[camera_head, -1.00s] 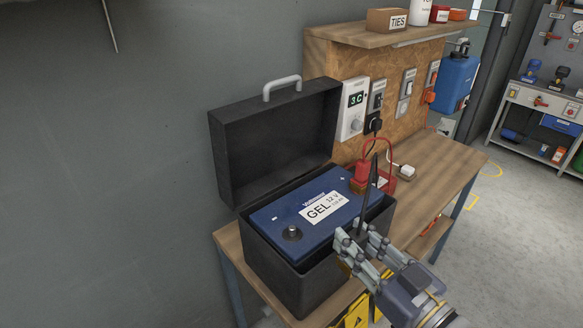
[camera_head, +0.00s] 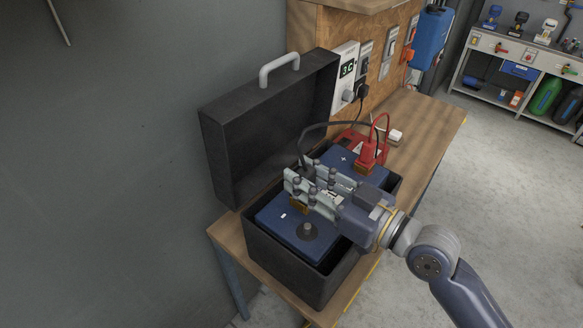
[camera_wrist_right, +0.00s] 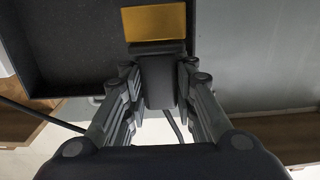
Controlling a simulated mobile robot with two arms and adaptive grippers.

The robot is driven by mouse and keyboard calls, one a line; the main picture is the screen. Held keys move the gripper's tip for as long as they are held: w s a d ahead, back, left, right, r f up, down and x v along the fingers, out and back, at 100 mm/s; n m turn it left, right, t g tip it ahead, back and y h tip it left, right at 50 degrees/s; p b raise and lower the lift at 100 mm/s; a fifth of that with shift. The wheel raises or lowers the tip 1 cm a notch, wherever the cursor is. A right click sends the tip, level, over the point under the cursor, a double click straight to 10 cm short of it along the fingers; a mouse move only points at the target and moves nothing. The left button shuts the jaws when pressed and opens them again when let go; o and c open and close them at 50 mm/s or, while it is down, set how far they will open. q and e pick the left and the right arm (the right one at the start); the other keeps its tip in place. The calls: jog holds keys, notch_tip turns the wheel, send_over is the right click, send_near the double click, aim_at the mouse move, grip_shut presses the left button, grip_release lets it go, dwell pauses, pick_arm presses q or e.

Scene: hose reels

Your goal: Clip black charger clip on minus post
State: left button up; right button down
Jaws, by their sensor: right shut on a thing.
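The blue battery (camera_head: 278,217) sits in a black box with its lid open. The minus post (camera_head: 307,229), a short grey stud on a dark round base, is bare near the battery's front end. My right gripper (camera_head: 308,193) is shut on the black charger clip (camera_wrist_right: 158,82), above the battery and behind the minus post. The clip's brass jaws (camera_head: 299,205) show below the fingers and apart from the post; they also show in the wrist view (camera_wrist_right: 154,22). The fingers hide most of the clip in the head view. My left gripper is out of view.
The red clip (camera_head: 367,152) stands at the battery's far end. The black cable (camera_head: 326,125) arches from the held clip towards the red charger (camera_head: 345,139). The open lid (camera_head: 268,130) rises at the left. The wooden bench (camera_head: 425,124) has free room at the right.

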jog(key=shift+s+d+r, duration=0.15)
jog(key=shift+s+d, duration=0.15)
jog(key=shift+d, duration=0.05)
jog(key=shift+s+d+r, duration=0.1)
jog(key=shift+s+d, duration=0.15)
jog(key=shift+d, duration=0.1)
jog(key=shift+w, duration=0.1)
jog(key=shift+w+a+f, duration=0.1)
jog(key=shift+a+f, duration=0.1)
jog(key=shift+f, duration=0.05)
jog(key=shift+a+f+b, duration=0.1)
jog(key=shift+f+b, duration=0.1)
jog(key=shift+b, duration=0.1)
jog(key=shift+f+b, duration=0.4)
jog(key=shift+f, duration=0.3)
jog(key=shift+f+b, duration=1)
jog(key=shift+b, duration=0.1)
jog(key=shift+f+b, duration=0.9)
jog(key=shift+f, duration=0.1)
pick_arm(q)
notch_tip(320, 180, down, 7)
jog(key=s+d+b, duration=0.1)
jog(key=b, duration=0.1)
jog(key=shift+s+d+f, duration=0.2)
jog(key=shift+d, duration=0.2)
pick_arm(e)
jog(key=shift+f, duration=1.3)
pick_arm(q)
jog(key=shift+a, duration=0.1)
